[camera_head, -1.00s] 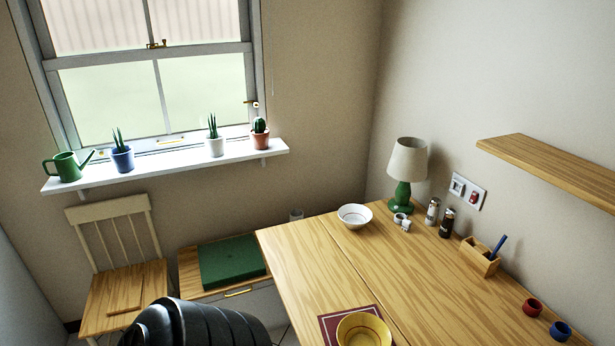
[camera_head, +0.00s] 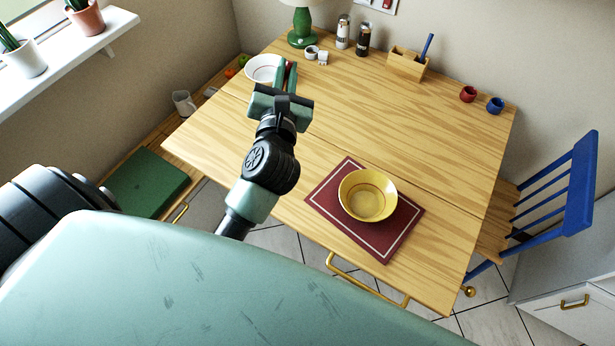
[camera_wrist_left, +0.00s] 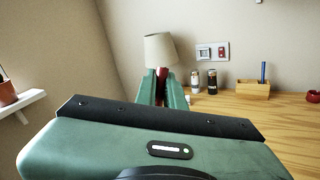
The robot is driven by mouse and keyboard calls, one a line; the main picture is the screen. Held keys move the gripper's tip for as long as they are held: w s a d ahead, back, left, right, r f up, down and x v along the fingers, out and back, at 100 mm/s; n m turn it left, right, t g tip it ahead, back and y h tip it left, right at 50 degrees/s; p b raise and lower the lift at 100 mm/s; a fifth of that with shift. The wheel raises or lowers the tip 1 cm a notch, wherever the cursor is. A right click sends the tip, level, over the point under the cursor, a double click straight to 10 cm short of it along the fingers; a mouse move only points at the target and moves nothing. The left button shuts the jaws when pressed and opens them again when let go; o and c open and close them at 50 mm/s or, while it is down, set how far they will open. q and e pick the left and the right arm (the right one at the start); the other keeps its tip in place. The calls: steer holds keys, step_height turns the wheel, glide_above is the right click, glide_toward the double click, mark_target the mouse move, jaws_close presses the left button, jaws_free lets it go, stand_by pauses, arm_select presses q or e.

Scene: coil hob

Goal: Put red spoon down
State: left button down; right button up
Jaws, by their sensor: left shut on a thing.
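My left gripper (camera_head: 285,76) is above the far left part of the wooden table (camera_head: 390,130), close to the white bowl (camera_head: 262,68). It is shut on a red thing, which looks like the red spoon (camera_head: 289,67); only a small part of it shows between the fingers. In the left wrist view the red spoon (camera_wrist_left: 162,86) stands roughly upright between the two green fingers, in front of the lamp. Its lower part is hidden. My right gripper is not in view.
A yellow bowl (camera_head: 368,196) stands on a red mat (camera_head: 328,200) near the table's front. A green lamp (camera_head: 303,28), shakers (camera_head: 363,38), a wooden holder (camera_head: 407,64), and red (camera_head: 468,94) and blue (camera_head: 495,105) cups line the back. The table's middle is clear.

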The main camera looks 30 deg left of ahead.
arm_select(q)
steer(key=x, duration=0.2)
steer(key=shift+w+d+r, duration=0.1)
steer(key=shift+w, duration=0.35)
step_height(320, 180, down, 20)
steer(key=b, duration=0.9)
steer(key=shift+r+n, duration=0.15)
steer(key=shift+n, duration=0.15)
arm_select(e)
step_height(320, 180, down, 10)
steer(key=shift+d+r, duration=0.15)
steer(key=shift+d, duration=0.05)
arm_select(q)
steer(key=shift+w, duration=0.1)
steer(key=c, duration=1.5)
jaws_free()
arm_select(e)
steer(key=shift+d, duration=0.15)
